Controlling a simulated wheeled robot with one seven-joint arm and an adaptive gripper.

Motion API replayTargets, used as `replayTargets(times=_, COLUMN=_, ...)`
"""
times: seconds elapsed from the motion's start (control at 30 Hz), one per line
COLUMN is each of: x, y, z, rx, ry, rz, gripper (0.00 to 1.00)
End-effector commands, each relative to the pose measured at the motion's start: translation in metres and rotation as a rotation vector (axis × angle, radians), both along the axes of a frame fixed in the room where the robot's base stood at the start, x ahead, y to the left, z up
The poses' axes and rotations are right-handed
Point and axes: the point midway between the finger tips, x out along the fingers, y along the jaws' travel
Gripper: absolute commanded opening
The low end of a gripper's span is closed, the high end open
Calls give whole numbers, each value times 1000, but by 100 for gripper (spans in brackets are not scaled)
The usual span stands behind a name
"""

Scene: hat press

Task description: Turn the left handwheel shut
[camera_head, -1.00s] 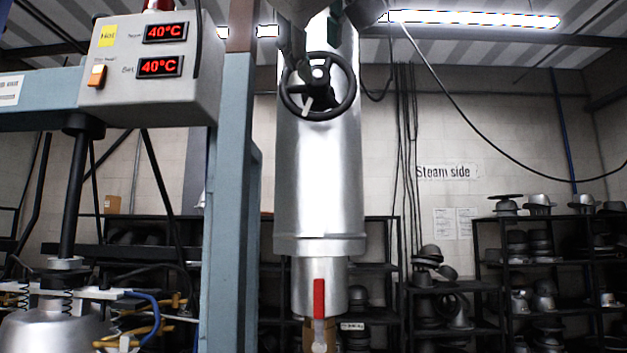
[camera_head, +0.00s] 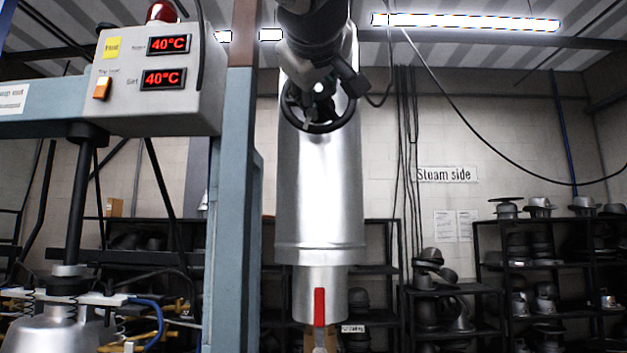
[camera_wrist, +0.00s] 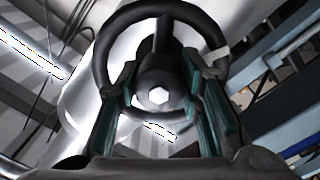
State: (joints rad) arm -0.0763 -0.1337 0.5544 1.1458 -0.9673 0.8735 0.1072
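One black handwheel (camera_head: 322,128) is in view, on the front of the silver vertical cylinder in the head view. My gripper (camera_head: 318,94) covers its upper part. In the wrist view, the handwheel (camera_wrist: 103,50) has a round dark hub with a pale hexagonal nut, and a pale tab at its right rim. My gripper (camera_wrist: 160,70) is open, with one green-padded finger on each side of the hub and the tips near the rim. I cannot tell whether the fingers touch the wheel.
A blue-grey post (camera_head: 228,220) and a control box (camera_head: 150,75) reading 40°C twice stand to the left. Shelves with hat forms (camera_head: 520,250) line the back right, under a "Steam side" sign (camera_head: 446,174).

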Motion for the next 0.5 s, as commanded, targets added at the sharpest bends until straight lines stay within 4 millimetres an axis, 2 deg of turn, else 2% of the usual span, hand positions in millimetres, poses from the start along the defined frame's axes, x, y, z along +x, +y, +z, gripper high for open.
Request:
replayTargets(times=0.03, x=0, y=0, z=0, rx=0, ry=0, rz=0, gripper=11)
replayTargets(times=0.07, x=0, y=0, z=0, rx=0, ry=0, rz=0, gripper=6)
replayTargets(times=0.5, x=0, y=0, z=-1, rx=75, ry=-2, rz=0, gripper=6)
